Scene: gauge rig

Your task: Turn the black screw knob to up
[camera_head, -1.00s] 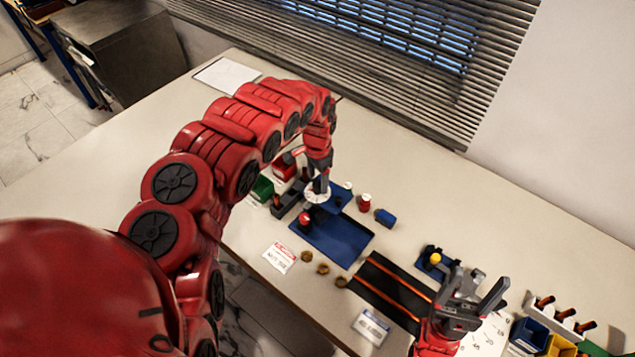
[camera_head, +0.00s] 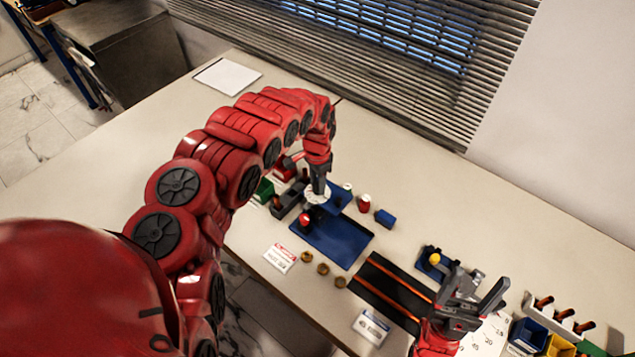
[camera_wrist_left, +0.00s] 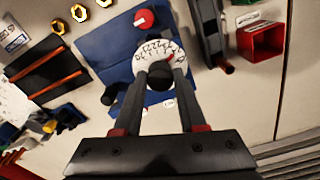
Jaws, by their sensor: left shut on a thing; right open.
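The black screw knob (camera_wrist_left: 160,76) sits at the white dial (camera_wrist_left: 159,49) with dark marks and a red pointer, on a blue plate (camera_wrist_left: 104,47). In the left wrist view the fingers of my left gripper (camera_wrist_left: 161,80) are shut on the knob, one on each side. In the head view my left gripper (camera_head: 318,186) reaches down to the white dial (camera_head: 318,196), and the knob is hidden there. The red pointer leans to the upper right in the wrist view. My right gripper (camera_head: 480,292) is open and empty over the right part of the table.
A red knob (camera_head: 305,218) stands on the blue plate (camera_head: 330,242) near the dial. Dark blocks and red and green bins (camera_head: 264,188) lie close to the left arm. A black track with orange strips (camera_head: 395,290) lies to the right.

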